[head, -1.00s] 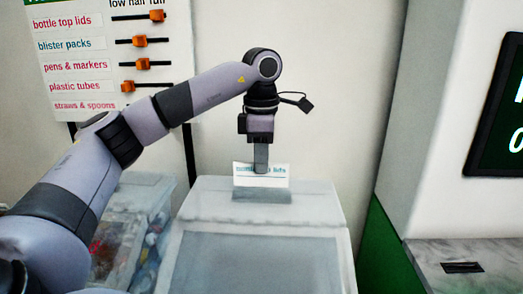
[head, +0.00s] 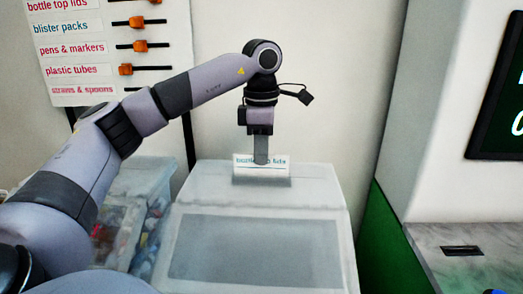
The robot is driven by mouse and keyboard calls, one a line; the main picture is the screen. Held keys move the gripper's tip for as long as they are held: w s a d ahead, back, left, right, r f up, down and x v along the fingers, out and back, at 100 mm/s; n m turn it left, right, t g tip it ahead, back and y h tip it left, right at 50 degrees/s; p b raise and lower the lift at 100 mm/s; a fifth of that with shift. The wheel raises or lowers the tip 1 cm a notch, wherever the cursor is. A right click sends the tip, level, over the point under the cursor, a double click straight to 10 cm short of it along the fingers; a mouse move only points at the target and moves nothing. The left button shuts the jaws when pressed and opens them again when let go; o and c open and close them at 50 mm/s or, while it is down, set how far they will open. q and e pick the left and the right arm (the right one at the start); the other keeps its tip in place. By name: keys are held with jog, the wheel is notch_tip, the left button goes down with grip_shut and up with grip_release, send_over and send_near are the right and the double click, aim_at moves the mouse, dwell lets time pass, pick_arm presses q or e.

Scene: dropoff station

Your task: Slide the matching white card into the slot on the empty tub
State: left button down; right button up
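My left gripper (head: 261,158) points down from above and is shut on the card's middle. The card is upright. Its lower edge meets the grey slot holder (head: 262,181) at the back of the tub's lid; how deep it sits in the slot I cannot tell. The pale, see-through tub (head: 180,245) stands below, with a large grey panel on its lid and no contents visible. My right gripper is out of view.
A tub of mixed coloured pieces (head: 152,180) stands to the left, partly behind my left arm. A sign board (head: 100,75) with labels and orange sliders hangs at the back left. A marbled counter (head: 470,240) with a dark slot is at the right.

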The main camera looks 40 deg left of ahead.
pick_arm(q)
jog(key=shift+f+b, duration=0.35)
jog(key=shift+f, duration=0.35)
dwell(0.4)
jog(key=c, duration=1.2)
grip_release()
jog(key=shift+c, duration=0.2)
notch_tip(320, 180, up, 6)
jog(key=shift+r+p, duration=0.1)
jog(key=shift+p, duration=0.4)
jog(key=shift+r, duration=0.5)
